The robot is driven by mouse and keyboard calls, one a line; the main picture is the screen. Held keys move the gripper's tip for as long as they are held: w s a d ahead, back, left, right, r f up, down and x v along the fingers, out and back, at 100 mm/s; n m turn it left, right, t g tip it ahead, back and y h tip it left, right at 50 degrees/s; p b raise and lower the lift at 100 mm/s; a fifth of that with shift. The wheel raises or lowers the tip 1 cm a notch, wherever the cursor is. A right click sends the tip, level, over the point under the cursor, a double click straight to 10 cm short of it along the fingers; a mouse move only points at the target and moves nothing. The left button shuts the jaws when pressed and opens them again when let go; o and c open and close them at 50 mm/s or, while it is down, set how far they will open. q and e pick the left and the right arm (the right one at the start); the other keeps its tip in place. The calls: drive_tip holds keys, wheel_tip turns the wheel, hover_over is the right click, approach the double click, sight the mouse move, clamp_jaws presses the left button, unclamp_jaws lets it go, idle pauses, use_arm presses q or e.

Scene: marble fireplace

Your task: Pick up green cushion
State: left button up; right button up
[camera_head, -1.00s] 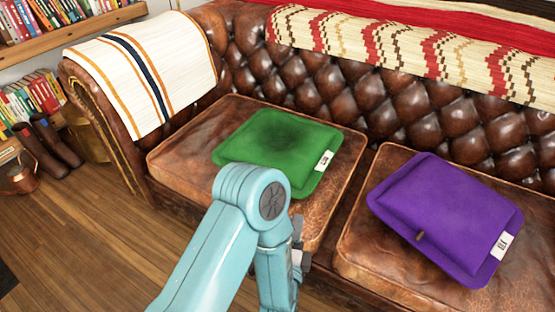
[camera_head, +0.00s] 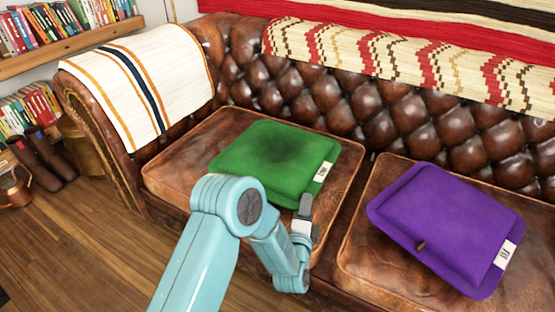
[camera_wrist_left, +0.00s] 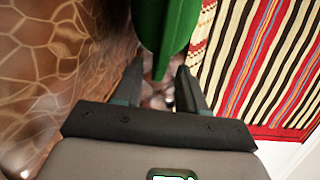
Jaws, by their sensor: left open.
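The green cushion (camera_head: 275,160) lies on the left leather seat of the sofa, with a white label at its right edge. My left gripper (camera_head: 305,212) is at the cushion's front right corner, near the label. In the left wrist view my left gripper (camera_wrist_left: 160,85) is open, and a corner of the green cushion (camera_wrist_left: 168,30) reaches between its fingertips. I cannot tell whether the fingers touch it. My right gripper is not in view.
A purple cushion (camera_head: 450,225) lies on the right seat. The brown tufted sofa back (camera_head: 350,105) rises behind, with a striped blanket (camera_head: 400,60) over it. A white striped throw (camera_head: 140,80) covers the left armrest. Wooden floor (camera_head: 90,250) is clear at front left.

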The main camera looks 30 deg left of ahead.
use_arm(q)
drive_tip(key=x, duration=0.3)
drive_tip(key=shift+f+b, duration=0.25)
drive_tip(key=shift+b, duration=0.15)
drive_tip(key=shift+w+a+r, duration=0.1)
drive_tip(key=shift+w, duration=0.25)
drive_tip(key=shift+r, duration=0.1)
clamp_jaws()
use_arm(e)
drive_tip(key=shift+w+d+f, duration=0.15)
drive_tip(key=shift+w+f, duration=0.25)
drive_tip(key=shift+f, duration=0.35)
use_arm(q)
drive_tip(key=shift+r, duration=0.1)
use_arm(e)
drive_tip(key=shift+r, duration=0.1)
